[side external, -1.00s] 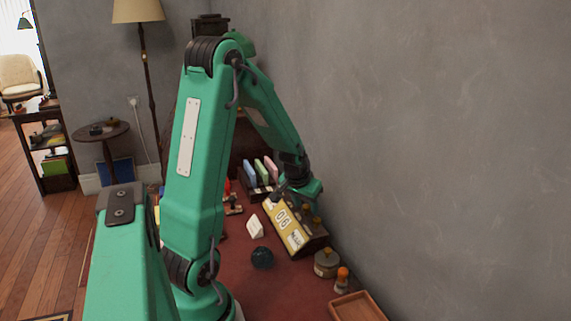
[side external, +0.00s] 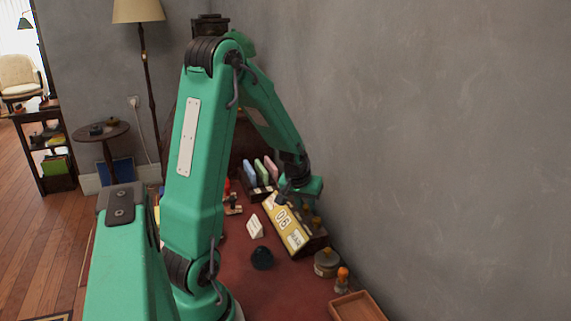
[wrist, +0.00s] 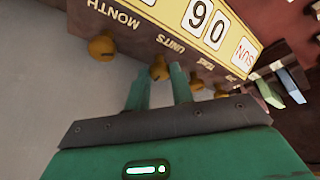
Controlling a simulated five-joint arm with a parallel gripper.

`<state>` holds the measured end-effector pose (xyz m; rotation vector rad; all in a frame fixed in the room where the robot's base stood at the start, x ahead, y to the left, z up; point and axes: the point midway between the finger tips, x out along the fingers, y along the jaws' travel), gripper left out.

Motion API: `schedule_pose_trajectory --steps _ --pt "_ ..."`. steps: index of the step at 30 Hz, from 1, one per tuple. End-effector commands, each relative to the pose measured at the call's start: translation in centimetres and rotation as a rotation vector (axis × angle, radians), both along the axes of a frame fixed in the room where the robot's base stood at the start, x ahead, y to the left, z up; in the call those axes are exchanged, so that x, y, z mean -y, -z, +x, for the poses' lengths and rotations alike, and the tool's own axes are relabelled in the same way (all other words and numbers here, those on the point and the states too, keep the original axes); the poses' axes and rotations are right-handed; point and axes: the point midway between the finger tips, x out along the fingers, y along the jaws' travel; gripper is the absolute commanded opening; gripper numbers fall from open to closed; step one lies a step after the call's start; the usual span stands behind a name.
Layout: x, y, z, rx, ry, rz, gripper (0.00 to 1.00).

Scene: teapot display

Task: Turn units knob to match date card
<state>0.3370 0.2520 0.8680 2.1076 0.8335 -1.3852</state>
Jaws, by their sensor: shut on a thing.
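The calendar box (side external: 285,228) has a yellow face and stands by the wall in the side view. In the wrist view its yellow face (wrist: 185,12) appears upside down, with number windows reading 06 when righted. Labels MONTH, UNITS and TENS run along its edge. My gripper (wrist: 158,78) is shut on the brass units knob (wrist: 159,66), between its two green fingers. The month knob (wrist: 101,46) is to its left; the tens knob (wrist: 195,82) is partly hidden to its right. A small white card (side external: 254,226), likely the date card, stands left of the calendar; its writing is unreadable.
Pastel upright books (side external: 260,170) stand behind the calendar. A dark round object (side external: 262,258) sits in front of the card. A jar (side external: 327,263), an orange-topped bottle (side external: 342,280) and a wooden tray (side external: 357,308) lie at the near right. The grey wall (side external: 430,150) is close behind.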

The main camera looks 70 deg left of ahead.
Motion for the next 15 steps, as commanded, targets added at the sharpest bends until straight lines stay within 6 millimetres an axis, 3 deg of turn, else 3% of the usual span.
schedule_pose_trajectory --steps 12,13,15 --pt "0.37 0.07 0.28 0.006 -0.026 -0.014 0.0" --pt "0.36 0.08 0.28 0.006 -0.025 -0.014 0.29" --pt "0.35 0.08 0.27 0.006 -0.025 -0.014 0.43"
